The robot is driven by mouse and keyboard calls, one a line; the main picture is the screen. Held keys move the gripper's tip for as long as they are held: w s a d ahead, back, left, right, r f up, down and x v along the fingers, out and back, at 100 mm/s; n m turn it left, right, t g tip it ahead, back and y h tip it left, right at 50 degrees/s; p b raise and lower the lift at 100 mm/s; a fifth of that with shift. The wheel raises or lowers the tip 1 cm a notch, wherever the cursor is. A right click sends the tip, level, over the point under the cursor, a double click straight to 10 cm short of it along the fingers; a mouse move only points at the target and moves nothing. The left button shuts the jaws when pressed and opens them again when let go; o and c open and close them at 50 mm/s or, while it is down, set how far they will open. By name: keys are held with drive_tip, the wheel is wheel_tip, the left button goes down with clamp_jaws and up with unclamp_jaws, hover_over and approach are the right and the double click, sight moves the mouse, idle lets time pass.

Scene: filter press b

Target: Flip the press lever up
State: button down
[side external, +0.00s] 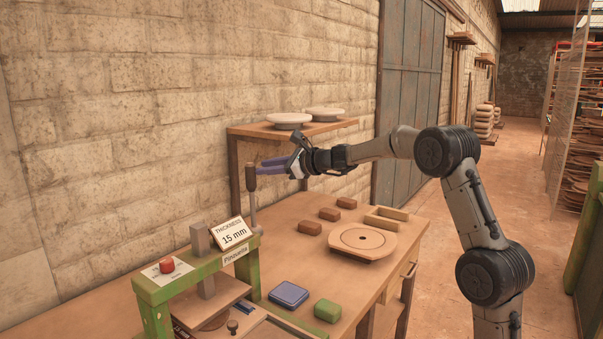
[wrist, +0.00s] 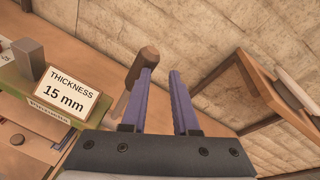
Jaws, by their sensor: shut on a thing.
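The green filter press (side external: 208,267) stands at the front left of the bench, with its sign reading 15 mm. Its lever has a brown handle (side external: 251,178) and a grey rod, and stands roughly upright at the back right of the press. My gripper (side external: 262,166) has purple fingers and reaches in from the right at the height of the handle's top. It is shut on the press lever. In the wrist view, the handle (wrist: 144,62) shows at the left fingertip, partly covered by it; the exact contact is hidden.
A thickness sign (side external: 231,233) and a red button (side external: 167,265) sit on the press. A wooden shelf (side external: 345,124) with two pale discs is behind my gripper. The bench also bears brown blocks (side external: 310,228), a round plate (side external: 362,241), a blue box (side external: 289,294) and a green box (side external: 327,311).

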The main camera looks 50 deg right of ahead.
drive_tip(key=s+d+r, duration=0.3)
drive_tip(key=s+r, duration=0.2)
drive_tip(key=r, duration=0.4)
drive_tip(key=shift+s+r, duration=0.25)
drive_tip(key=shift+r, duration=0.15)
